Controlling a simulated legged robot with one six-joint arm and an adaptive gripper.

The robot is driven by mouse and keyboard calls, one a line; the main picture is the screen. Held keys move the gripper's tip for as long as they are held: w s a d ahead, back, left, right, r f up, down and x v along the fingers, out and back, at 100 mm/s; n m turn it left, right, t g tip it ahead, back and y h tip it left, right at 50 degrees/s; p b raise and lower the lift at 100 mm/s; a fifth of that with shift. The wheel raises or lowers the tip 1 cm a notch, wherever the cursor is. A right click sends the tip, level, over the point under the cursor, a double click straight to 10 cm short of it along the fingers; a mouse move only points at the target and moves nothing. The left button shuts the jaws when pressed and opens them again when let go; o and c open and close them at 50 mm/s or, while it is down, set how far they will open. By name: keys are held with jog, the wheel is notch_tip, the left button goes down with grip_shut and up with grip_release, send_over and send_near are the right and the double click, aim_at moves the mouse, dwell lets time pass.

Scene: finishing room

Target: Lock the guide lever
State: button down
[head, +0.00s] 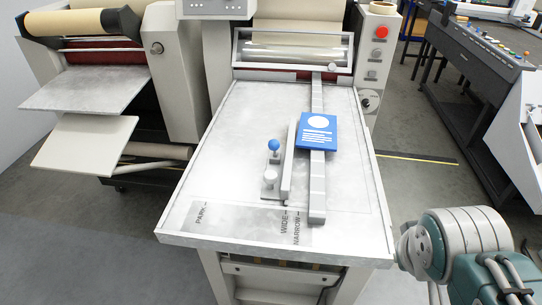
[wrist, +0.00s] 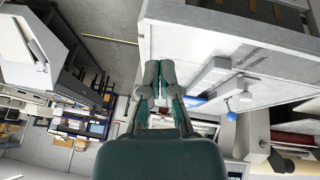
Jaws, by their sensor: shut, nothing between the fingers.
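The guide lever has a blue ball knob (head: 274,145) on a short stem, standing upright beside a long grey guide bar (head: 289,165). A silver round knob (head: 269,177) sits just in front of it. The blue ball also shows in the wrist view (wrist: 231,117), right of my fingers and apart from them. The near end of the guide bar lines up roughly with the WIDE mark on the table plate (head: 245,218). My gripper (wrist: 158,64) is shut and empty, off the table's edge. In the head view my arm is at the lower right; the fingers cannot be made out there.
A blue printed sheet or pack (head: 317,132) lies on the segmented strip (head: 317,195) right of the guide. The metal feed table (head: 180,236) has a raised rim. A control post with a red button (head: 381,32) stands behind. Open floor lies to the right.

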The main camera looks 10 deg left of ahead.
aim_at(275, 149)
jog(key=w+a+n+t+h, duration=0.1)
jog(key=w+a+n+t, duration=0.1)
jog(key=w+a+n, duration=0.3)
jog(key=w+a+n+t+h, duration=0.1)
jog(key=w+a+n, duration=0.4)
jog(key=n, duration=0.5)
jog(key=w+a+n+t+h, duration=0.1)
jog(key=w+a+n+t, duration=0.2)
jog(key=n, duration=0.5)
jog(key=shift+w+a+f, duration=0.15)
jog(key=shift+w+a, duration=0.3)
jog(key=shift+a, duration=0.2)
jog(key=shift+w+a+f, duration=0.15)
jog(key=shift+w+a, duration=0.3)
jog(key=shift+a, duration=0.15)
jog(key=a+n+t+y, duration=0.3)
jog(key=a+n, duration=0.5)
jog(key=a, duration=0.4)
jog(key=shift+w+f+n, duration=0.3)
jog(key=shift+w+n, duration=0.05)
jog(key=shift+n, duration=0.05)
jog(key=shift+d, duration=0.1)
jog(key=x, duration=1)
